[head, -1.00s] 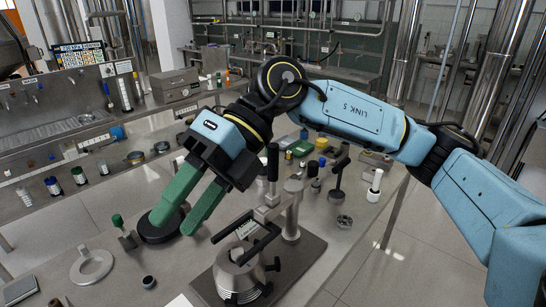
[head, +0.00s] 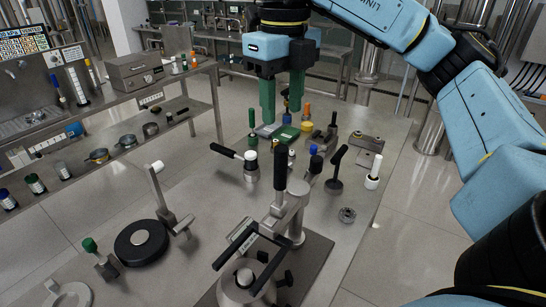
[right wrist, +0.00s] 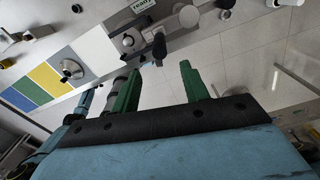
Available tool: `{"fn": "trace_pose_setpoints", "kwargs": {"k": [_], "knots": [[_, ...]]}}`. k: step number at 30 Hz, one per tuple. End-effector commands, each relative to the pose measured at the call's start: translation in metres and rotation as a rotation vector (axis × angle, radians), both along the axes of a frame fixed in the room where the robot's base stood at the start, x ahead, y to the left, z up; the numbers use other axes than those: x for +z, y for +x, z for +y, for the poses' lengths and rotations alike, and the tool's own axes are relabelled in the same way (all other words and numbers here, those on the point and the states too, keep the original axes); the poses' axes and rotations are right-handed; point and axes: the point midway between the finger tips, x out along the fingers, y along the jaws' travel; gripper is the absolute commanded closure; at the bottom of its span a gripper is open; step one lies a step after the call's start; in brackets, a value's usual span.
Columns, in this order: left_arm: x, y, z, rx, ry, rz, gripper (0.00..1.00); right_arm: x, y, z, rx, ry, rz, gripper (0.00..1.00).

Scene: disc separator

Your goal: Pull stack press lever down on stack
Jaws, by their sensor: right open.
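The stack press (head: 297,222) stands at the lower middle of the head view, a steel post on a dark base plate. A lever with a black handle (head: 280,170) stands upright on it. A round steel stack (head: 243,290) sits at its front left, partly cut off by the lower edge, with black handles around it. My right gripper (head: 282,100) is at the top middle, above and behind the press, apart from the lever. Its two green fingers point down, are spread and hold nothing; they also show in the right wrist view (right wrist: 160,88). My left gripper is not in view.
A black disc (head: 142,243) with a pale hub lies left of the press, beside an upright steel lever fixture (head: 165,205). Small bottles and a white-handled tool (head: 374,172) stand behind the press. A shelf with a grey box (head: 148,71) runs along the left.

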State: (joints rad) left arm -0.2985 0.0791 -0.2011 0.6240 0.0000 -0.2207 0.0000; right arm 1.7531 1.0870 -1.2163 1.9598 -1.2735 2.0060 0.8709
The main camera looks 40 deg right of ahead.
Motion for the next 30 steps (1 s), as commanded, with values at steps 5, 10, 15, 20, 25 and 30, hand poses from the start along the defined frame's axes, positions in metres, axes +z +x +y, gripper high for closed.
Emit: {"fn": "trace_pose_setpoints", "kwargs": {"k": [5,10,15,20,25,30], "knots": [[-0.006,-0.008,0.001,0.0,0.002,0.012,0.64,-0.037,-0.001,0.0,0.0,-0.002,0.005,0.55],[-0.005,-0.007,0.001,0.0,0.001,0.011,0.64,-0.073,-0.001,0.0,0.0,0.0,0.005,0.55],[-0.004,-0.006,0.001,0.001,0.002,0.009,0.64,-0.101,0.0,0.001,0.001,0.0,0.003,0.55],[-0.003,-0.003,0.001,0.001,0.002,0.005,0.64,-0.116,0.0,0.001,0.001,0.0,0.002,0.55],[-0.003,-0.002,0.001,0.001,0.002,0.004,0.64,-0.12,0.0,0.001,0.001,0.002,0.0,0.55],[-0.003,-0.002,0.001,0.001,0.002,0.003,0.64,-0.12,0.0,0.001,0.001,0.002,0.0,0.55]]}}
